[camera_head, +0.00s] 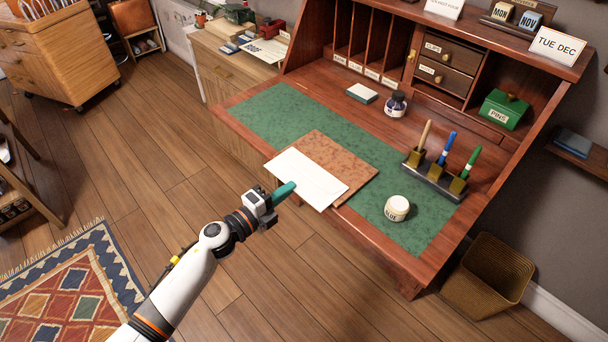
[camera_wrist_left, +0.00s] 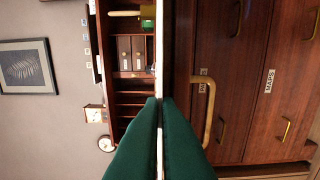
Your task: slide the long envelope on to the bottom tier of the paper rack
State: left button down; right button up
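The long white envelope (camera_head: 308,178) lies over a brown speckled board (camera_head: 343,158) at the front of the desk, with its near left part out past the desk's front edge. My left gripper (camera_head: 284,192), with green fingers, is at that near left end. In the left wrist view the green fingers (camera_wrist_left: 160,110) are closed on the envelope, which shows edge-on as a thin white strip (camera_wrist_left: 159,40). My right gripper is not in view.
The desk (camera_head: 290,67) carries a pen stand (camera_head: 434,181), a glue pot (camera_head: 397,208), an ink bottle (camera_head: 396,104) and a small pad (camera_head: 362,93). Upright slots and drawers stand behind. A wooden cabinet (camera_head: 232,72) is at the left, with free floor in front. A basket (camera_head: 488,277) stands at right.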

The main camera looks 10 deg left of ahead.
pick_arm(q)
jog(key=shift+r, duration=0.2)
dwell(0.4)
jog(key=v, duration=1.3)
dwell(1.0)
jog(key=shift+r+p, duration=0.1)
jog(key=shift+p, duration=0.2)
jog(key=shift+r+p, duration=1.4)
